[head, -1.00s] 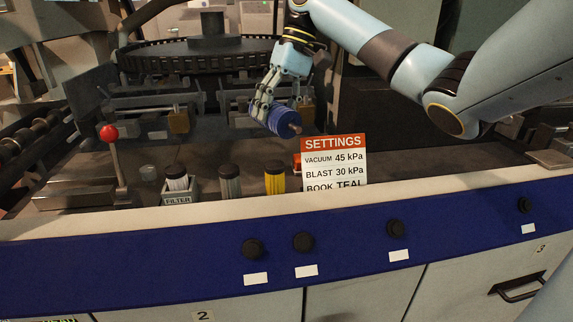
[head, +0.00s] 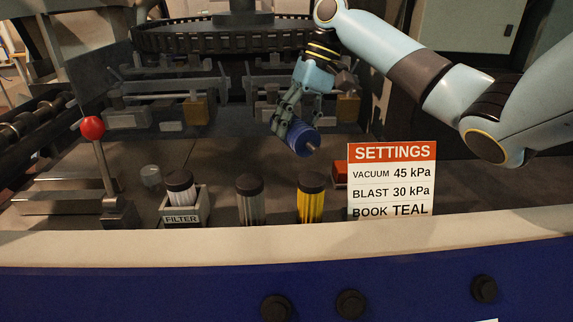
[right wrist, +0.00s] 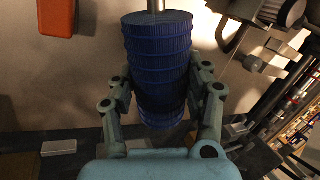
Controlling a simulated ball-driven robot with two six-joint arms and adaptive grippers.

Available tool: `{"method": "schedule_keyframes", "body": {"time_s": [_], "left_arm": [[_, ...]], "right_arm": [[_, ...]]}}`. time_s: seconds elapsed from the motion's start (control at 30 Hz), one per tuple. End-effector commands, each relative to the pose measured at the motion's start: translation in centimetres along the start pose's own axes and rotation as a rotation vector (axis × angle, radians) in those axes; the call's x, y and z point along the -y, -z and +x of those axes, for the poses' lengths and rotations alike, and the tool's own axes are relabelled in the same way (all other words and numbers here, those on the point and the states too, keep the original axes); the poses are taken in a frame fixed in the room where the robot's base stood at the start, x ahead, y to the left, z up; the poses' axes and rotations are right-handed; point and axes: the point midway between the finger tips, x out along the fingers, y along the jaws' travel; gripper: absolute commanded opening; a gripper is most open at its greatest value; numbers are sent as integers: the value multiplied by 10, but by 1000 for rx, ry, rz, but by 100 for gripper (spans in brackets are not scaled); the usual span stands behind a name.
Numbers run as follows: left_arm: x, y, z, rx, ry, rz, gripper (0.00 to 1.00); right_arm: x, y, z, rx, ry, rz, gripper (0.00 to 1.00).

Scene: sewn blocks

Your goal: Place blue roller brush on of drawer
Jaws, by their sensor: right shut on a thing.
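The blue roller brush (head: 303,138) is a ribbed blue cylinder with a metal shaft end. My right gripper (head: 284,116) is shut on it and holds it tilted above the grey machine deck. In the right wrist view the brush (right wrist: 157,60) sits between the two fingers of the gripper (right wrist: 162,100), its shaft pointing to the top of the picture. No drawer shows clearly in the head view now; the blue front panel (head: 150,290) fills the lower edge. My left gripper is not in view.
Black-capped cylinders, one grey (head: 250,200) and one yellow (head: 311,200), stand below the brush, left of the settings sign (head: 392,180). A filter holder (head: 184,205) and red-knobbed lever (head: 93,128) stand left. A red block (head: 340,174) sits by the sign. A pale ledge (head: 280,243) runs along the front.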

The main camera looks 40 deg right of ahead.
Motion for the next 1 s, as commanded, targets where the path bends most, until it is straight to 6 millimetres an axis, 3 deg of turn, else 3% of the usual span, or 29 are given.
{"method": "schedule_keyframes", "body": {"time_s": [0.2,0.37,0.53,0.73,1.0], "left_arm": [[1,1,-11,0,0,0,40],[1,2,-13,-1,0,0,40],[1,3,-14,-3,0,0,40],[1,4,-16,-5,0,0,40],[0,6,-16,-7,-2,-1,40]], "right_arm": [[37,-17,47,2,6,-2,10],[48,-22,65,0,3,-1,10],[47,-23,76,0,1,3,10],[36,-23,103,1,1,2,10],[34,-23,106,-1,0,0,10]]}}
